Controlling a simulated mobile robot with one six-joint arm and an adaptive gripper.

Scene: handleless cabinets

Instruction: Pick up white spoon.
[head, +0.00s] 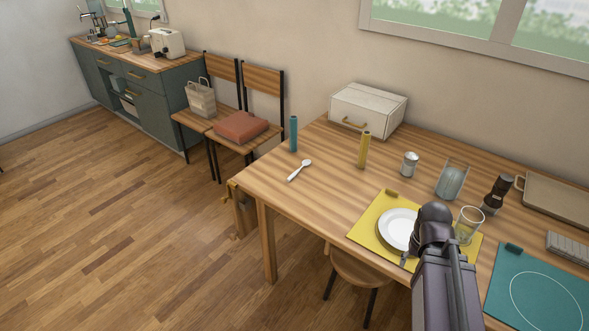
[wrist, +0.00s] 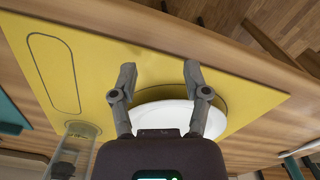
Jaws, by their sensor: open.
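The white spoon (head: 299,170) lies flat on the wooden table (head: 315,200) near its left end in the head view, with clear wood around it. I do not make it out in the wrist view. My gripper (wrist: 159,74) is open and empty, with its two fingers apart over the yellow placemat and the white plate (wrist: 165,113). In the head view my arm reaches in from the lower right, beside the plate (head: 397,229), well to the right of the spoon. My fingertips are mostly hidden there.
A teal cylinder (head: 293,133) and a yellow cylinder (head: 364,149) stand near the spoon. A white box (head: 367,108) is at the back. A shaker (head: 409,164), glass jar (head: 451,180) and drinking glass (head: 468,224) stand to the right. Chairs (head: 262,100) are beyond the table's left end.

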